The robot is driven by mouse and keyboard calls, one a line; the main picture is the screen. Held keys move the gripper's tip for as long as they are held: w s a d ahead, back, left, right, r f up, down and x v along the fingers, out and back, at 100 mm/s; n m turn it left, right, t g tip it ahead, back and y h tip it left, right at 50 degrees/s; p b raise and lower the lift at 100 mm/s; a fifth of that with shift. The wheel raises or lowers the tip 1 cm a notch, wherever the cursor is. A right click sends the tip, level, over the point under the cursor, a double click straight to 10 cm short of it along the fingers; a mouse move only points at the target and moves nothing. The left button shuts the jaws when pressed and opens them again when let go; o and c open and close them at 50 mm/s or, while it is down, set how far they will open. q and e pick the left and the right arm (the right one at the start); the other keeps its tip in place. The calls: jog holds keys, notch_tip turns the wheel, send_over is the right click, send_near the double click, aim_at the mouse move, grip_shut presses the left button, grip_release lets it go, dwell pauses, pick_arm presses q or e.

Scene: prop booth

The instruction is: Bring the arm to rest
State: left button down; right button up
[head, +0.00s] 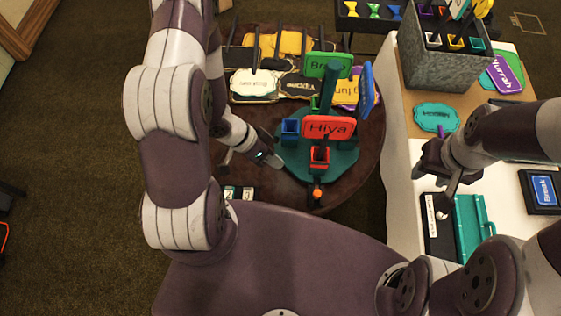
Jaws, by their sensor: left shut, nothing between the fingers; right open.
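The stand holds a red "Hiya" sign (328,127), a green sign (327,65) and a blue sign (367,88) seen nearly edge-on. My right gripper (440,185) hangs open over the white table on the right, above a black and teal item. I cannot tell whether it touches anything.
The round table (372,150) also bears several signs at its back, such as a white one (254,83). The white table (402,205) carries a grey bin (445,68), a teal sign (436,117), a purple sign (507,74), and a blue framed sign (543,190). Open carpet lies at left.

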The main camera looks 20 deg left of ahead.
pick_arm(q)
jog(key=s+a+r+n+g+y, duration=0.2)
jog(key=a+r+n+y, duration=0.3)
jog(key=a+r+y, duration=0.4)
jog(key=d+r+n+t+h, duration=0.1)
jog(key=d+r, duration=0.4)
jog(key=r, duration=0.5)
jog(key=shift+w+d+r+n+t+h, duration=0.3)
jog(key=shift+d+r+n+t+h, duration=0.1)
jog(key=shift+t, duration=0.2)
pick_arm(e)
jog(key=shift+s+d, duration=0.1)
jog(key=shift+d, duration=0.15)
pick_arm(q)
jog(key=shift+s, duration=0.1)
pick_arm(e)
jog(key=shift+s, duration=0.1)
